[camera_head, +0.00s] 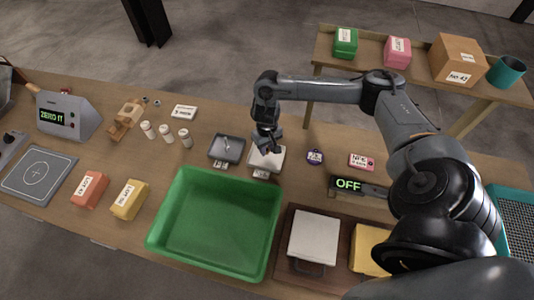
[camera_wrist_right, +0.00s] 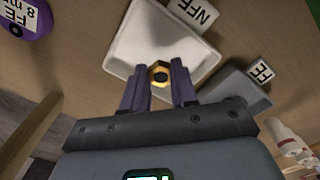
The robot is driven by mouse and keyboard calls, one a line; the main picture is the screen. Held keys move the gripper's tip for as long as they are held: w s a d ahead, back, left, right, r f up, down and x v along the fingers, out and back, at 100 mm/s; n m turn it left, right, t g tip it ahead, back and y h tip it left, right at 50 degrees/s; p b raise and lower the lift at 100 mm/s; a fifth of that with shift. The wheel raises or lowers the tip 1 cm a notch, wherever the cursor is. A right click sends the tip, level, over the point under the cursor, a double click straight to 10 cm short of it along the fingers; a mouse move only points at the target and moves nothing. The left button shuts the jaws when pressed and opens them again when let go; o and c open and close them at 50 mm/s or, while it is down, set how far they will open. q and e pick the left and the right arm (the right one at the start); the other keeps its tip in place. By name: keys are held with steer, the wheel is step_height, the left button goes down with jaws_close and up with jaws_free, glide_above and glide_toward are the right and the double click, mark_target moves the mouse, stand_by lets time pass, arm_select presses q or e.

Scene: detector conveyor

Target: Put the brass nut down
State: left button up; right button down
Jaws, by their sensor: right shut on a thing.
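The brass nut (camera_wrist_right: 159,73) shows in the right wrist view between the fingertips of my right gripper (camera_wrist_right: 159,88). The gripper is shut on it. Behind the nut lies a shallow white tray (camera_wrist_right: 140,42) with a label reading NFE. In the head view my right gripper (camera_head: 267,146) points down over this white tray (camera_head: 277,163), and the nut cannot be made out there. I cannot tell whether the nut touches the tray floor. My left gripper is not in view.
A dark grey tray (camera_head: 238,153) labelled FE stands left of the white one. A large green bin (camera_head: 215,232) is in front. A purple roll (camera_head: 315,157) and a pink NFE box (camera_head: 361,162) lie to the right. White bottles (camera_head: 166,134) stand to the left.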

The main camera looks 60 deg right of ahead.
mark_target(267, 153)
step_height(267, 153, down, 4)
steer(key=shift+r, duration=0.25)
steer(key=shift+f, duration=0.25)
steer(key=c, duration=0.9)
jaws_free()
steer(key=shift+f, duration=0.1)
steer(key=shift+b, duration=0.3)
